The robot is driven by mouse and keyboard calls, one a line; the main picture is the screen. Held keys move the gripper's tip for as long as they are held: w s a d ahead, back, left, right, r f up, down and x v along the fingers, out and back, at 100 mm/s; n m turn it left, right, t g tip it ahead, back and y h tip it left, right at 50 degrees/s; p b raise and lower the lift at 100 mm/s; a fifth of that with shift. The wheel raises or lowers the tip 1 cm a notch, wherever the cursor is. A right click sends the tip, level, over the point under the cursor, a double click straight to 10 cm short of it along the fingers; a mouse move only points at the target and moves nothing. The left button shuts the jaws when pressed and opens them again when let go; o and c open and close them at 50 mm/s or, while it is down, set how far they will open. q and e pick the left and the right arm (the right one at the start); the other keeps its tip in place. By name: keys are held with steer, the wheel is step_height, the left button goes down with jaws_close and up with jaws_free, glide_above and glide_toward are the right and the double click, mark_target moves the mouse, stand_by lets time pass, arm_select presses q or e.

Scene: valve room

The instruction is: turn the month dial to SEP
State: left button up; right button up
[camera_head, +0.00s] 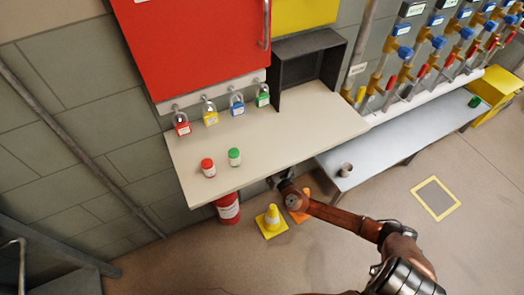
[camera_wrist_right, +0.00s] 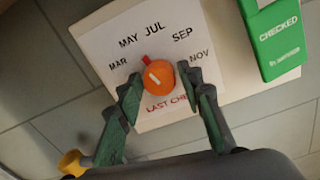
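The month dial (camera_wrist_right: 158,79) is a round orange knob with a white line and a red pointer on a white card (camera_wrist_right: 95,45) in the right wrist view. The red pointer aims up-left, roughly toward MAY, left of JUL. SEP (camera_wrist_right: 182,35) is printed up-right of the knob. My right gripper (camera_wrist_right: 159,78) has a finger on each side of the knob, both tips close against it, and appears shut on it. In the head view my right arm reaches to the front edge of the beige bench, and the dial is not visible there. My left gripper is not in view.
A green CHECKED tag (camera_wrist_right: 278,38) lies beside the card. In the head view, the beige bench (camera_head: 265,140) carries red (camera_head: 208,168) and green (camera_head: 234,157) capped jars. A fire extinguisher (camera_head: 228,209) and yellow cone (camera_head: 272,220) stand below. Open floor lies at right.

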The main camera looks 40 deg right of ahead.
steer(key=c, duration=0.8)
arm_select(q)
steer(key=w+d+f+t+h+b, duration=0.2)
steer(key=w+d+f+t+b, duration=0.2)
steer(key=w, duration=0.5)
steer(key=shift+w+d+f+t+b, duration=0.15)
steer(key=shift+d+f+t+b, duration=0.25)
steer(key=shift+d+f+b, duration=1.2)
arm_select(e)
steer(key=shift+f+m, duration=0.1)
steer(key=shift+m, duration=7)
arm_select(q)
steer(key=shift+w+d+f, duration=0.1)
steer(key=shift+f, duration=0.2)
